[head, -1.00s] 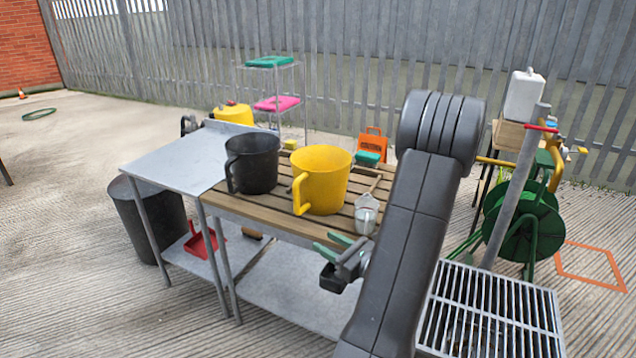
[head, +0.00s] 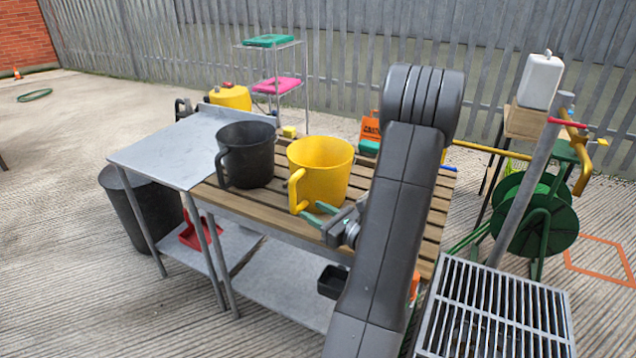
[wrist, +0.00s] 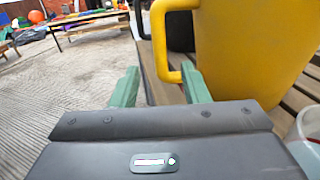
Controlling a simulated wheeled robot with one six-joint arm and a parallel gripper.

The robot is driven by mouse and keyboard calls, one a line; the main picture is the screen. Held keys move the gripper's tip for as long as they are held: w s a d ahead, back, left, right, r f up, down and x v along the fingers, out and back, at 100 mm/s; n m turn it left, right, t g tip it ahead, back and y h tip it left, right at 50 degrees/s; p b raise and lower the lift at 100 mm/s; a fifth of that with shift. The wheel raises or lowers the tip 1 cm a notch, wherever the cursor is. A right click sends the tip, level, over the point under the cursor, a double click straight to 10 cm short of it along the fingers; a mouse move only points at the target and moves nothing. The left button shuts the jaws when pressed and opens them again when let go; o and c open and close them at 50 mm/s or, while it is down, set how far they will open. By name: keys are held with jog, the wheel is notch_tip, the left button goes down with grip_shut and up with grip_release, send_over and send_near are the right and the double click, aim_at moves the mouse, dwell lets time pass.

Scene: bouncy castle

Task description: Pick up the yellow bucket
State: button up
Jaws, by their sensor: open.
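The yellow bucket (head: 322,170) stands upright on the slatted wooden table (head: 268,215), with its side handle (head: 295,190) toward the front left. My gripper (head: 317,214) is open, its green fingers at the bucket's lower front, close to the handle. In the wrist view the bucket (wrist: 245,45) fills the upper right. Its handle (wrist: 160,45) hangs between and just beyond the two fingers of my gripper (wrist: 163,88). I cannot tell whether the fingers touch it.
A black bucket (head: 247,155) stands just left of the yellow one. A clear container (wrist: 308,130) is at the right edge of the wrist view. A grey metal table (head: 165,150) adjoins on the left. A metal grate (head: 495,310) is at front right.

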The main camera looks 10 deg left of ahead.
aim_at(295, 201)
jog(key=x, duration=0.9)
jog(key=shift+p, duration=0.3)
grip_shut()
